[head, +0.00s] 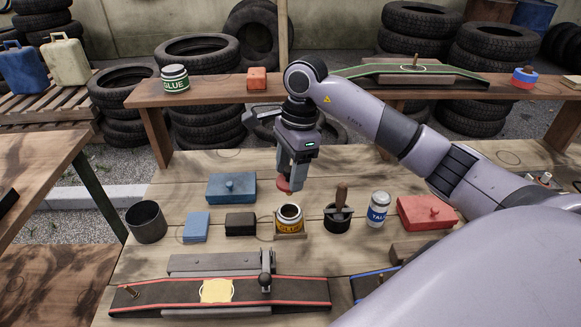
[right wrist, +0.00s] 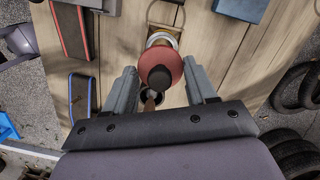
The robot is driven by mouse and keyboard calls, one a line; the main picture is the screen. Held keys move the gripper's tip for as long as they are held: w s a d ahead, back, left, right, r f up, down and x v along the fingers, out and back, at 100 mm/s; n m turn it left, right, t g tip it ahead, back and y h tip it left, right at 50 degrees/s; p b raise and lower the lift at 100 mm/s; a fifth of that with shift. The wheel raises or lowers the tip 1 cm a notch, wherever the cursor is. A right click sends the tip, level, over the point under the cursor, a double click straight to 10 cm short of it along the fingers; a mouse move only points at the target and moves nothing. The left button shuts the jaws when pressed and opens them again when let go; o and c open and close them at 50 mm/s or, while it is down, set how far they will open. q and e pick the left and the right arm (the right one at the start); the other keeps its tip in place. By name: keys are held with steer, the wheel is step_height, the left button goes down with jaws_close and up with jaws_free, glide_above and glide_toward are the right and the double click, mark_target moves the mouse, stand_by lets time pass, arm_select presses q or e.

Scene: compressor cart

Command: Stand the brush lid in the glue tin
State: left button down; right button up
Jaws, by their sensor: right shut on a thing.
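The brush lid, a red disc with a black knob, is in my right gripper (head: 291,184). In the head view the red lid (head: 283,184) shows at the fingertips, just behind and above the glue tin. The glue tin (head: 289,226) is open, with a yellow and black label, and stands on a small wooden base. In the right wrist view the lid (right wrist: 162,66) sits between the two fingers (right wrist: 163,88) and partly covers the glue tin (right wrist: 161,39). I cannot make out the brush under the lid. My left gripper is not in view.
A dark pot (head: 338,218) with a wooden-handled tool and a talc can (head: 377,210) stand right of the tin. A black block (head: 240,223) is left, a blue box (head: 231,188) behind left. A red box (head: 425,212) is further right. Belt fixtures (head: 180,292) lie in front.

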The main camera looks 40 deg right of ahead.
mark_target(290, 195)
steer(key=shift+f+b, duration=2.6)
steer(key=shift+f, duration=1.35)
steer(key=shift+f+b, duration=0.15)
steer(key=shift+b, duration=0.15)
steer(key=shift+f+b, duration=0.35)
steer(key=shift+b, duration=0.05)
steer(key=o, duration=1.4)
steer(key=shift+c, duration=0.2)
